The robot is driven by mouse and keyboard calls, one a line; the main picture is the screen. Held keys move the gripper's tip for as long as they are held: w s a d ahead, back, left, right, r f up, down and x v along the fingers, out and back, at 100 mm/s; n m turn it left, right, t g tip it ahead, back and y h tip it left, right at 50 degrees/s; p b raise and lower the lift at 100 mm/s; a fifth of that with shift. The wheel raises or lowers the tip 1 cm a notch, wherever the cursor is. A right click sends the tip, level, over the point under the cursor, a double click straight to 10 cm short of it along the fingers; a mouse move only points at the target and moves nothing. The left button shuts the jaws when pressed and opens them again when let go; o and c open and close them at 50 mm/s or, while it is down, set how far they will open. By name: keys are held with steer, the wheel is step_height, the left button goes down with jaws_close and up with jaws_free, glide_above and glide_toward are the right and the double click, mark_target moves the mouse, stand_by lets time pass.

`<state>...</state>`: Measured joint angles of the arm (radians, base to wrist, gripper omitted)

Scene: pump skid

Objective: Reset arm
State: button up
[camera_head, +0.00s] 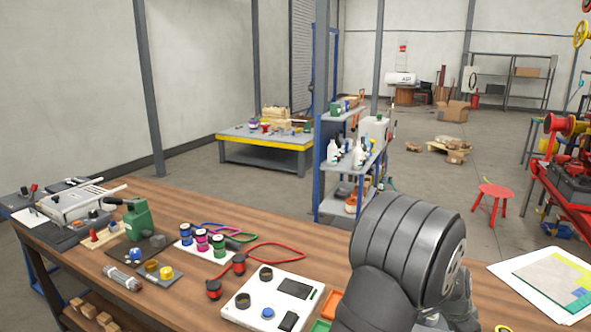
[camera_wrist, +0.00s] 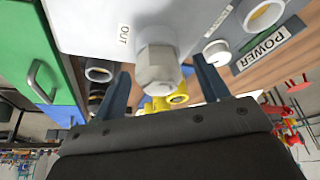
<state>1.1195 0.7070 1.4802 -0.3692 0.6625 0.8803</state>
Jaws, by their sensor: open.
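My gripper (camera_wrist: 163,88) shows in the wrist view with its two dark fingers apart. A pale hex fitting (camera_wrist: 157,68) below the OUT label of a light grey box (camera_wrist: 90,22) appears between the fingers in the picture. I see nothing clamped, and I cannot tell whether a finger touches the fitting. In the head view my grey ribbed arm fills the lower right over the wooden bench (camera_head: 335,262). The fingertips cannot be made out there.
The wrist view shows a POWER label (camera_wrist: 268,48), a yellow part (camera_wrist: 172,98) and a green drawer front (camera_wrist: 35,60). On the bench are a white panel (camera_head: 290,287), a red cord (camera_head: 275,245), colored jars (camera_head: 202,239) and a green block (camera_head: 138,219). A blue shelf rack stands behind (camera_head: 338,188).

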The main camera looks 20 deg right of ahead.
steer(key=shift+m, duration=0.5)
stand_by(0.4)
steer(key=shift+w+a+r, duration=0.1)
steer(key=shift+a+r, duration=0.05)
steer(key=shift+r, duration=0.05)
steer(key=w+a+r+n+t, duration=0.1)
steer(key=a+r+n, duration=0.1)
steer(key=a+r, duration=0.5)
steer(key=w+a+r+n+t, duration=0.1)
steer(key=w+a+r+n, duration=0.15)
steer(key=a, duration=0.85)
steer(key=a+r+n+t, duration=0.1)
steer(key=a+r+n, duration=0.2)
steer(key=a+r, duration=0.35)
steer(key=s+a+f+n+t, duration=0.1)
steer(key=s+a+f+n, duration=0.1)
steer(key=a, duration=0.6)
steer(key=s+a+f+n+t+y, duration=0.1)
steer(key=s+a+n, duration=0.2)
steer(key=a, duration=0.6)
steer(key=s+a+f+n+y, duration=0.1)
steer(key=s+a+f+n, duration=0.1)
steer(key=s+a, duration=0.3)
steer(key=a+n, duration=0.1)
steer(key=a, duration=0.2)
steer(key=shift+s+a+f+n+t, duration=0.15)
steer(key=shift+a+f+n+t, duration=0.15)
steer(key=shift+a+n+t, duration=0.1)
